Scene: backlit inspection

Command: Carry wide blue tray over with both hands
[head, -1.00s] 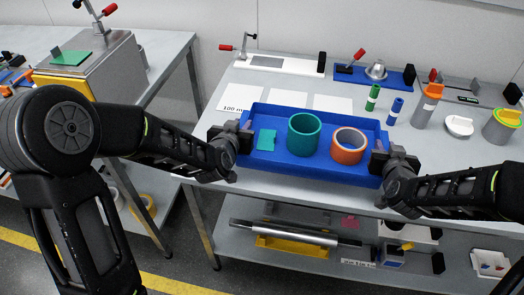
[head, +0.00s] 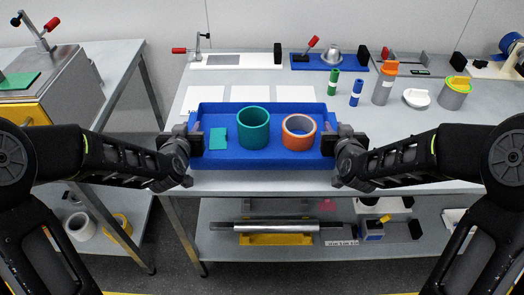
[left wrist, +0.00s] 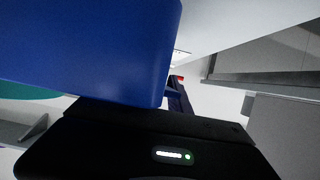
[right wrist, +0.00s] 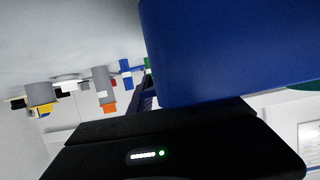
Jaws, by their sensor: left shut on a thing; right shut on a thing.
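The wide blue tray (head: 262,163) is held between my two grippers at the front edge of the table. It carries a flat teal piece (head: 218,138) at left, a green ring (head: 254,128) in the middle and an orange ring (head: 298,132) at right. My left gripper (head: 190,147) is shut on the tray's left end. My right gripper (head: 336,145) is shut on its right end. The tray's blue wall fills much of the left wrist view (left wrist: 90,45) and the right wrist view (right wrist: 230,50). The fingertips are hidden in the wrist views.
The grey table (head: 390,130) holds white cards (head: 244,93), a green cylinder (head: 333,82), a blue cylinder (head: 356,92), a grey bottle (head: 384,85) and a white lid (head: 419,98) behind the tray. A lower shelf (head: 215,240) holds a metal roller (head: 275,227). Another table stands at left.

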